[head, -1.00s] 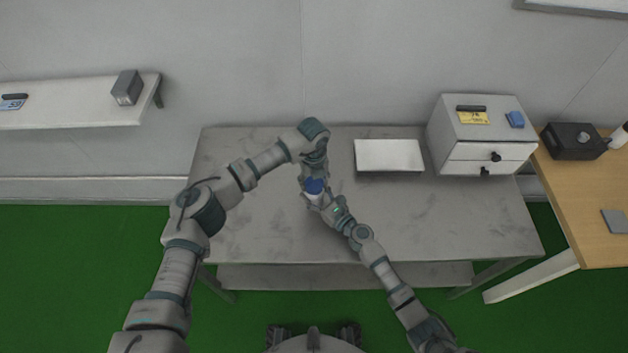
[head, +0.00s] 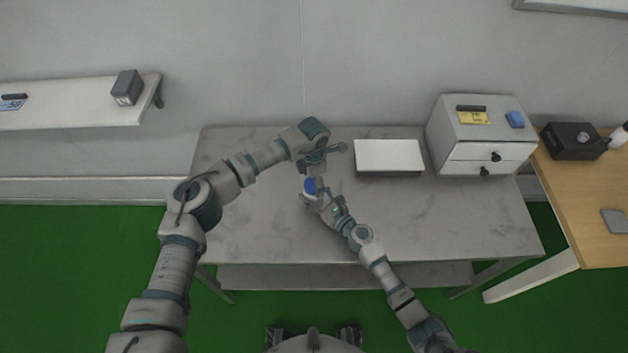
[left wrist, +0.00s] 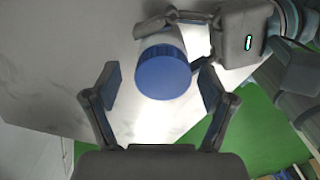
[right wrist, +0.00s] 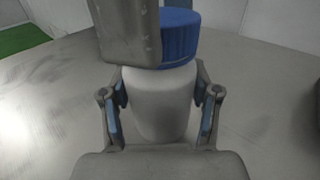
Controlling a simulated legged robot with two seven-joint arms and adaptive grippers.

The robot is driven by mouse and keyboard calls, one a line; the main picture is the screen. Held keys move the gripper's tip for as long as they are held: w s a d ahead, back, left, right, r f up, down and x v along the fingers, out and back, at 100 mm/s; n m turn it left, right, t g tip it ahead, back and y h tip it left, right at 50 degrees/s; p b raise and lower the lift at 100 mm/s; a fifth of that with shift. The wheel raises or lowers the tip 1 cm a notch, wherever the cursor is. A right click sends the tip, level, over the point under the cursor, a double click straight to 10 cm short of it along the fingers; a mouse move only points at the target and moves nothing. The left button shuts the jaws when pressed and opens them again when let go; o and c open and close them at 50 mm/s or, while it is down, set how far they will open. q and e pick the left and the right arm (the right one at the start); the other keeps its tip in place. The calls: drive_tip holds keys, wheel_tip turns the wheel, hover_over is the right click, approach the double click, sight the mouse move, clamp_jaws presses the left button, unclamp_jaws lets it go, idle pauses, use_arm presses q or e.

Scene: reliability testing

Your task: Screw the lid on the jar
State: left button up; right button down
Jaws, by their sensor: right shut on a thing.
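A white jar (right wrist: 160,100) stands upright over the grey table, with a blue lid (right wrist: 179,38) on its top. The blue lid also shows in the head view (head: 310,186) and in the left wrist view (left wrist: 163,74). My right gripper (head: 310,200) is shut around the jar's body, with its fingers (right wrist: 163,100) on both sides. My left gripper (head: 325,160) is above the lid. In the left wrist view its fingers (left wrist: 160,88) are spread wide, one on each side of the lid and apart from it. Whether the lid sits tight cannot be seen.
A flat white tray or box (head: 389,157) lies at the back of the grey table (head: 450,225). A drawer unit (head: 484,138) stands at its back right. A wooden table (head: 590,215) is farther right and a wall shelf (head: 75,112) at left. The table's front right is clear.

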use_arm(q)
drive_tip(key=shift+r, duration=2.3)
drive_tip(key=shift+c, duration=0.5)
drive_tip(key=n, duration=0.2)
drive_tip(key=r+n, duration=0.1)
drive_tip(key=n, duration=0.1)
drive_tip(key=shift+r, duration=0.3)
drive_tip(key=n, duration=0.1)
drive_tip(key=r+n, duration=0.1)
drive_tip(key=n, duration=0.1)
drive_tip(key=r+n, duration=0.1)
drive_tip(key=n, duration=0.1)
drive_tip(key=shift+f, duration=0.1)
